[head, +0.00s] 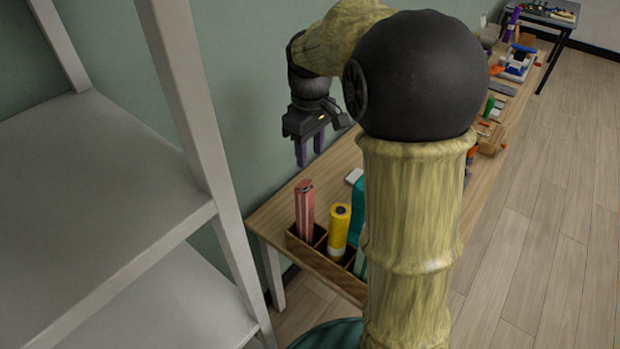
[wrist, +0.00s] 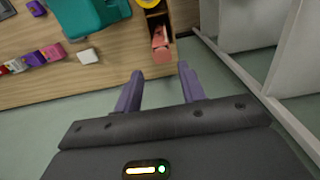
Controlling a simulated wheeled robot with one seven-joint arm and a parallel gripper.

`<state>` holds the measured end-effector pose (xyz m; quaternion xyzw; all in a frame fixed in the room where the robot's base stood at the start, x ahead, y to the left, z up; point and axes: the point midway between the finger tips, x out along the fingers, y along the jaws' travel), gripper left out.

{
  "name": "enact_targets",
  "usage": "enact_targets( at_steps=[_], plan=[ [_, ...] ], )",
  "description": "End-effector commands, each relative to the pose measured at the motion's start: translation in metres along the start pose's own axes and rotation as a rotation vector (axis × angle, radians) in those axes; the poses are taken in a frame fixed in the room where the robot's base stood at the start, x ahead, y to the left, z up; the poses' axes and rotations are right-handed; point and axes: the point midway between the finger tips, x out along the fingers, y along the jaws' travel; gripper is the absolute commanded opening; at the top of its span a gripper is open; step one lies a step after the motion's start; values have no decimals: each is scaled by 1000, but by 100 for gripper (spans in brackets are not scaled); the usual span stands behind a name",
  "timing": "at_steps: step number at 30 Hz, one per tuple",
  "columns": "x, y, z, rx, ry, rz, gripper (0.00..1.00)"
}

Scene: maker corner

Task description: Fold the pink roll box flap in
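The pink roll box (head: 305,212) stands upright in the left compartment of a wooden rack (head: 325,268) at the near end of the long table. In the wrist view the pink roll box (wrist: 160,46) is just beyond the fingertips, near the top middle. Its flap is too small to make out clearly. My gripper (head: 310,157) is above the box in the head view, pointing down, with its two purple fingers apart. In the wrist view my gripper (wrist: 158,73) is open, with nothing between the fingers.
A yellow roll (head: 339,228) stands beside the pink box in the rack, with a teal thing (head: 357,205) behind. A white block (head: 354,176) lies on the table (head: 270,212). White shelving (head: 95,190) stands close on the left. My arm hides part of the table.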

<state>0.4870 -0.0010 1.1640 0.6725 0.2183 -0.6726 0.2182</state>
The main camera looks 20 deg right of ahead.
Motion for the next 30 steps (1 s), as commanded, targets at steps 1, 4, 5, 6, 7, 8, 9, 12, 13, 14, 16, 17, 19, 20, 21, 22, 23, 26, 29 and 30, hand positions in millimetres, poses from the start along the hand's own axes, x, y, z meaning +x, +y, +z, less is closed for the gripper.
enact_targets(
  at_steps=[1,4,5,6,7,8,9,12,13,14,16,17,19,20,21,22,23,26,29,30],
  plan=[
    [10,-1,1,0,-5,-3,40],
    [27,0,1,0,-4,-2,40],
    [33,0,1,0,-4,-2,40],
    [40,0,1,0,-5,-3,40],
    [45,0,0,0,-4,-2,40],
    [50,0,1,0,-5,-3,40],
    [57,0,1,0,-4,-2,40],
    [73,-1,1,-1,-4,-3,40],
    [76,0,0,-1,-3,-2,40],
    [79,0,0,-1,-2,-2,40],
    [85,0,0,-1,-1,-1,40],
    [87,0,0,-1,-2,-1,40],
    [89,0,0,-1,-1,-1,40],
    [90,0,0,-1,-1,-1,40],
    [90,0,0,-1,0,-1,40],
    [90,0,0,-1,0,0,40],
    [90,0,0,-1,0,0,40],
    [89,0,0,0,0,0,40],
    [89,0,0,0,0,0,22],
    [89,0,0,0,0,0,14]
  ],
)
